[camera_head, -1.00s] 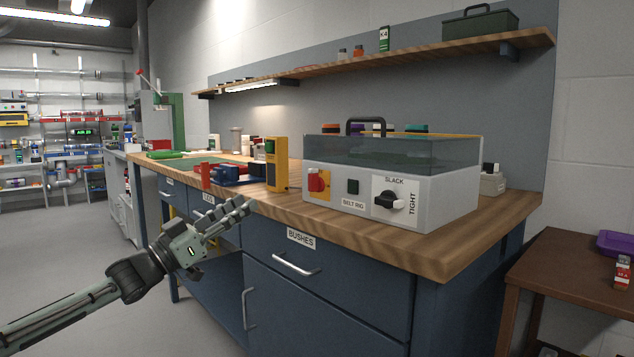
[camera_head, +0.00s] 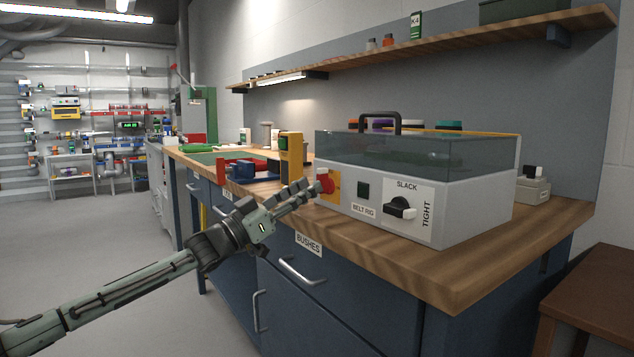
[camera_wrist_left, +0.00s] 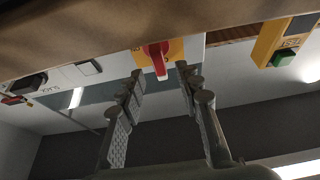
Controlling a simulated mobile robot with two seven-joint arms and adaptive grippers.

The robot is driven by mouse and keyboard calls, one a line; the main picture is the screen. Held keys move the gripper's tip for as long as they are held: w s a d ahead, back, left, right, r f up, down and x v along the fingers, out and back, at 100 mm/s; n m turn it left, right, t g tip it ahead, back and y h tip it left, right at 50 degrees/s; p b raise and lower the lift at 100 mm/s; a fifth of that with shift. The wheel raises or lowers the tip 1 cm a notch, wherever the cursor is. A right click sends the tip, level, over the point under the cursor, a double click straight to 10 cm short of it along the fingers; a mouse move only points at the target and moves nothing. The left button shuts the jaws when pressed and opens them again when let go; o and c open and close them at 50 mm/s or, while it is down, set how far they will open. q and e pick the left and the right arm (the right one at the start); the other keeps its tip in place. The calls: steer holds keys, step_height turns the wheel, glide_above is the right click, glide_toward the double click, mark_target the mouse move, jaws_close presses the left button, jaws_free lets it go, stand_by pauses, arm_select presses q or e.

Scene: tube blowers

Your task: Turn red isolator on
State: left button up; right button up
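The red isolator (camera_head: 325,183) is a red rotary handle on a yellow plate, at the left of the front face of the grey belt rig (camera_head: 463,212). In the left wrist view the red handle (camera_wrist_left: 158,57) sits just ahead, between the fingertips. My left gripper (camera_head: 304,189) is open, its fingertips right by the isolator; I cannot tell whether they touch it. The fingers also show spread apart in the left wrist view (camera_wrist_left: 160,74). In the head view they partly hide the isolator's left side. My right gripper is not in view.
A yellow box (camera_head: 291,157) stands just left of the rig on the wooden bench (camera_head: 455,268). Drawers lie below; the floor at left is clear.

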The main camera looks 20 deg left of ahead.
mark_target(322, 180)
arm_select(q)
steer(key=shift+x, duration=1.75)
steer(key=shift+c, duration=0.2)
jaws_close()
